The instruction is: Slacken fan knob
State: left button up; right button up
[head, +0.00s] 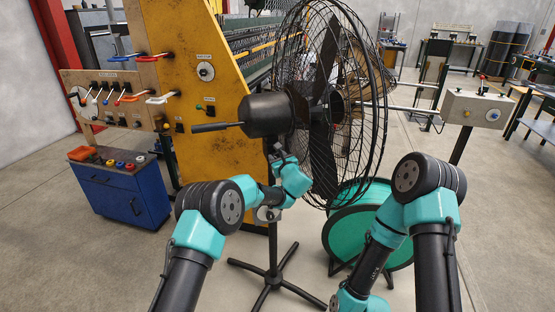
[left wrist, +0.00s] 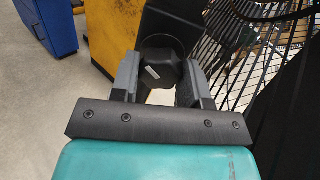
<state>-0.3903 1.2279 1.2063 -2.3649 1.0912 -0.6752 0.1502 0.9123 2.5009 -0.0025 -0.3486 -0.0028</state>
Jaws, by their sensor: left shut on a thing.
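A black pedestal fan stands in front of me in the head view, with its wire cage (head: 372,120), dark motor housing (head: 266,116) and a pole on a splayed foot (head: 272,276). My left gripper (head: 278,153) is just below the motor housing. In the left wrist view the dark fan knob (left wrist: 160,70), with a small pale label, sits between the two grey fingers of my left gripper (left wrist: 158,84), which are shut on it. The knob is hidden by the gripper in the head view. My right gripper is below the frame; only its arm shows.
A yellow machine panel (head: 215,150) stands close behind the fan at left. A blue cabinet (head: 120,195) is farther left. A green reel (head: 345,235) stands behind my right arm. A grey control box (head: 477,108) is at right.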

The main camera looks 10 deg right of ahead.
pick_arm(q)
jog(key=n, duration=0.7)
jog(key=shift+g+h, duration=0.3)
jog(key=n, duration=0.3)
jog(key=shift+h, duration=0.4)
jog(key=n, duration=0.4)
jog(key=shift+a, duration=0.1)
jog(key=n+h, duration=0.1)
jog(key=n, duration=0.2)
jog(key=shift+n, duration=0.3)
jog(key=n, duration=0.4)
jog(key=n+t, duration=0.1)
jog(key=n, duration=0.2)
jog(key=shift+n+h, duration=0.3)
jog(key=shift+n+t, duration=0.3)
jog(key=shift+n, duration=1.4)
